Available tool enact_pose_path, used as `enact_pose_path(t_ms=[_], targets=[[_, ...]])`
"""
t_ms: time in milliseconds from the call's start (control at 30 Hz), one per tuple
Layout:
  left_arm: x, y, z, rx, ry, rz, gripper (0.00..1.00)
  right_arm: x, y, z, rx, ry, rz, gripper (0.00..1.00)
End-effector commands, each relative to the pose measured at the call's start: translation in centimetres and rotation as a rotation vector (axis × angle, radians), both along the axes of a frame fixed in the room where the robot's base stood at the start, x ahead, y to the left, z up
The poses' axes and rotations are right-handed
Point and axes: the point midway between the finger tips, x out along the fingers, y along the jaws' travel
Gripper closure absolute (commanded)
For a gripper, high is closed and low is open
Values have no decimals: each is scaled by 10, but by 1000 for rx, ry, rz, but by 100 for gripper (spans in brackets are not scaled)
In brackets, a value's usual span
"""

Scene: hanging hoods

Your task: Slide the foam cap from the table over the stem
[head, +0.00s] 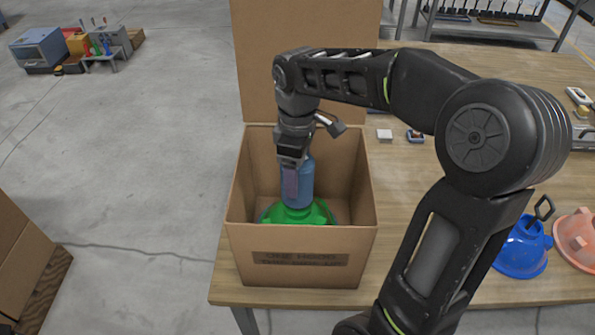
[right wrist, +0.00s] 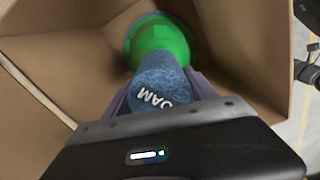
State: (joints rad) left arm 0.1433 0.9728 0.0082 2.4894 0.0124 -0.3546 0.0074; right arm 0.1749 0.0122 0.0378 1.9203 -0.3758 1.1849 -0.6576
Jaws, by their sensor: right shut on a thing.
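The foam cap (head: 305,187) is a blue speckled cylinder. My right gripper (head: 291,182) is shut on it from above, inside the open cardboard box (head: 300,235). In the right wrist view, the cap (right wrist: 165,88) shows part of the word "FOAM" and lies between the fingers. A green hood (head: 297,215) sits in the bottom of the box, directly below the cap; it also shows in the right wrist view (right wrist: 160,43). The cap's lower end meets the green top in both views. The stem is hidden, and I cannot tell how far the cap surrounds it. My left gripper is out of view.
The box stands at the table's left edge with a tall flap (head: 300,85) raised behind. A blue hood (head: 522,250) and an orange hood (head: 578,240) lie at the right. Small items lie farther back on the wooden table (head: 480,75). The box walls closely surround my gripper.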

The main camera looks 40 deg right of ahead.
Motion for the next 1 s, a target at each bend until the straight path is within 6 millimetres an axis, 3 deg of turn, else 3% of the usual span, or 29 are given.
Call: enact_pose_path(t_ms=[1000], targets=[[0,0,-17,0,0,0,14,0,0,-24,0,0,0,50]])
